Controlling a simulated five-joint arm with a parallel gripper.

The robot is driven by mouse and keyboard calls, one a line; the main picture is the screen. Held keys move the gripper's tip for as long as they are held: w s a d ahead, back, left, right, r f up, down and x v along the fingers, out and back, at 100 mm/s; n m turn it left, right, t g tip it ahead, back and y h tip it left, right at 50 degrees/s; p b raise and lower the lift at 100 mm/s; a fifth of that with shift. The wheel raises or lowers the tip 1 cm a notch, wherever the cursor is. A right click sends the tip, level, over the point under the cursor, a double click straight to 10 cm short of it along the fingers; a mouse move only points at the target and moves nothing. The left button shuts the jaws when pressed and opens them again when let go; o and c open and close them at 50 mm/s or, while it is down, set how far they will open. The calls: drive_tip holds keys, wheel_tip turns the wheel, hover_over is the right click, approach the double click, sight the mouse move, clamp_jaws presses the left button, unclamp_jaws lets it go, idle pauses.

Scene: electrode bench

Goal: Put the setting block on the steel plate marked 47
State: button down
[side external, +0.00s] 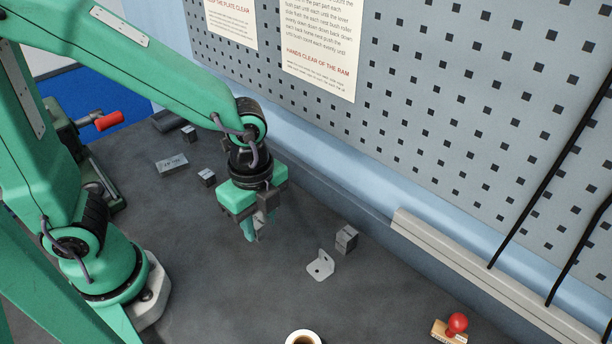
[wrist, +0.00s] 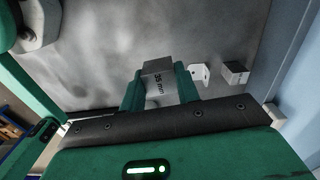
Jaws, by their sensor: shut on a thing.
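My gripper (side external: 257,229) hangs over the middle of the dark bench. In the wrist view my gripper (wrist: 160,88) is shut on a grey setting block (wrist: 158,79), whose face seems to read 35 mm. In the side view the fingers mostly hide this block, and its gap above the bench is hard to judge. A flat grey steel plate (side external: 171,164) lies on the bench to the left of my gripper. It carries dark marks too small to read, so I cannot tell whether they say 47.
Small grey blocks (side external: 206,177) (side external: 189,133) lie close by the plate. Right of my gripper are another block (side external: 346,239) and a pale angle bracket (side external: 320,266). The bench between gripper and plate is partly clear.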

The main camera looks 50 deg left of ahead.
drive_tip(key=w+a+n, duration=0.5)
drive_tip(key=w+a, duration=0.1)
drive_tip(key=a, duration=0.4)
drive_tip(key=n, duration=1.2)
approach(172, 163)
drive_tip(key=shift+a+f, duration=0.1)
drive_tip(key=shift+f, duration=3.05)
drive_tip(key=shift+f, duration=0.15)
drive_tip(key=c, duration=1)
unclamp_jaws()
drive_tip(key=shift+c, duration=0.2)
